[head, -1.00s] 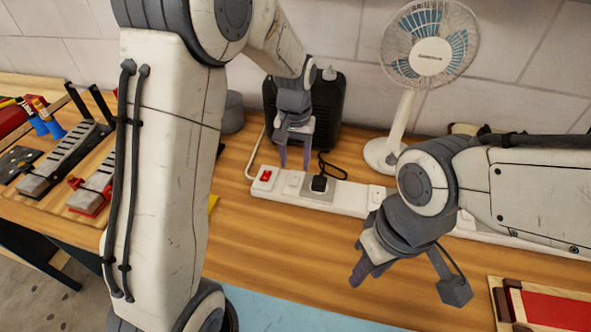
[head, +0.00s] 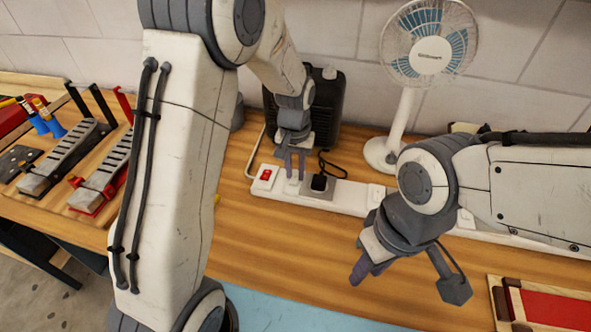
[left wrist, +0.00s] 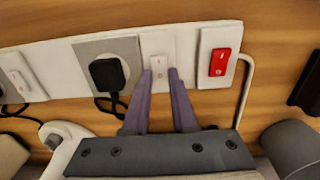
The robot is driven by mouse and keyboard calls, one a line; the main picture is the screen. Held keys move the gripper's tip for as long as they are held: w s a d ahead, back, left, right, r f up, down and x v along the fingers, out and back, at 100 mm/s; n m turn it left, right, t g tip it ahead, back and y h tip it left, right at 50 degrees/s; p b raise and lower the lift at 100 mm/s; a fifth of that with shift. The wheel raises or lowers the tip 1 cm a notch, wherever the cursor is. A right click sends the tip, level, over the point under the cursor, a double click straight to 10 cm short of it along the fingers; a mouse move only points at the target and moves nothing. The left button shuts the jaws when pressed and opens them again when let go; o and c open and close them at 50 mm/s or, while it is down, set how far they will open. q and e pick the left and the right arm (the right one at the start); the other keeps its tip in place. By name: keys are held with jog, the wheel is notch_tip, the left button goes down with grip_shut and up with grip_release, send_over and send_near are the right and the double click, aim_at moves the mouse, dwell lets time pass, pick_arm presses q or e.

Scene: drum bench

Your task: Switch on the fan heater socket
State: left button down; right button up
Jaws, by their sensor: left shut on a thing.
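A white power strip (head: 346,200) lies on the bench. It has a red rocker switch (head: 265,174) at its left end, which also shows in the left wrist view (left wrist: 220,62). Beside it is a small white switch (left wrist: 159,70), then a grey socket (left wrist: 131,47) with a black plug (left wrist: 106,73) in it. My left gripper (head: 294,174) points down at the strip; in the left wrist view its fingertips (left wrist: 160,74) sit either side of the white switch, shut on it. A black heater-like box (head: 326,110) stands behind.
A white desk fan (head: 425,50) stands behind the strip. A red tray (head: 545,308) lies at the lower right, and metal bar racks (head: 66,158) are at the left. Bare wood lies in front of the strip. A black cord (head: 331,166) loops behind the plug.

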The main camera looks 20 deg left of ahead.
pick_arm(q)
jog(key=t+b, duration=0.2)
jog(key=b, duration=0.1)
jog(key=shift+s+f, duration=0.15)
jog(key=shift+s, duration=0.1)
jog(key=shift+t+b, duration=0.4)
jog(key=shift+b, duration=0.1)
jog(key=shift+r, duration=0.25)
jog(key=c, duration=0.7)
grip_release()
jog(key=shift+s+r, duration=0.1)
jog(key=v, duration=1)
jog(key=shift+r, duration=0.1)
